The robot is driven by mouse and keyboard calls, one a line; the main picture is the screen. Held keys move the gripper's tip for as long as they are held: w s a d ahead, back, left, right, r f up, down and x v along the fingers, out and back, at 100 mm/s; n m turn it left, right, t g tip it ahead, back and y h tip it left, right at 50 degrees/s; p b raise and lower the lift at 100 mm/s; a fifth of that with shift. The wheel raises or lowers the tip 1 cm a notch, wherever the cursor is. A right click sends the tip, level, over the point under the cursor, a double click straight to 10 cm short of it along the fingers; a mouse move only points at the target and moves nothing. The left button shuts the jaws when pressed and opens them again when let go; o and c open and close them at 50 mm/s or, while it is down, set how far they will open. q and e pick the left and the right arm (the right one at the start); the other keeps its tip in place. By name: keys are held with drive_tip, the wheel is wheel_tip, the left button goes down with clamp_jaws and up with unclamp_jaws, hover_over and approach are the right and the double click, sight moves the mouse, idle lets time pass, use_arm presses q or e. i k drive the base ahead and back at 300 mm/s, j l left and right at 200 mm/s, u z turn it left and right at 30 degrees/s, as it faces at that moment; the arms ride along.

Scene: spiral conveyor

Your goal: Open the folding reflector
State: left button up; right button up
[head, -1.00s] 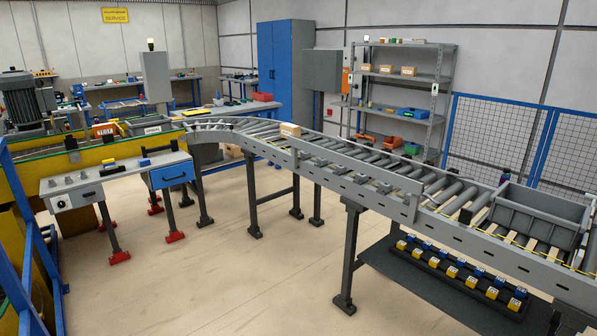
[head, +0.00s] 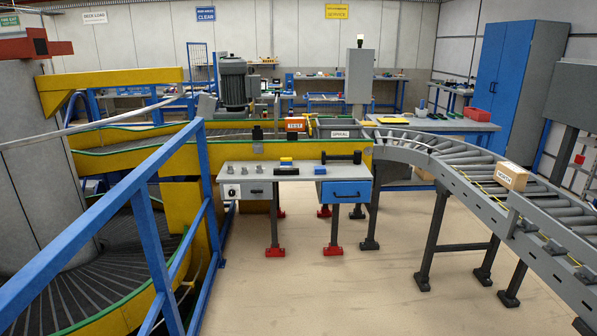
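I cannot make out a folding reflector in the head view. A grey workbench (head: 297,171) with a blue drawer (head: 345,191) stands ahead near the middle. Several small dark, blue and yellow items lie on its top, too small to identify surely. Neither of my grippers is in view.
A blue railing (head: 165,165) crosses the left front, before the yellow-sided spiral conveyor (head: 130,255). A roller conveyor (head: 545,225) carrying a cardboard box (head: 511,176) curves along the right. A blue cabinet (head: 513,90) stands at the back right. The floor (head: 330,290) ahead is clear.

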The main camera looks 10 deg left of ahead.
sight(257, 132)
drive_tip(key=i+u, duration=0.2)
drive_tip(key=i, duration=0.5)
drive_tip(key=i+u, duration=0.2)
drive_tip(key=i, duration=0.45)
drive_tip(key=i+l+u, duration=0.2)
drive_tip(key=i, duration=0.45)
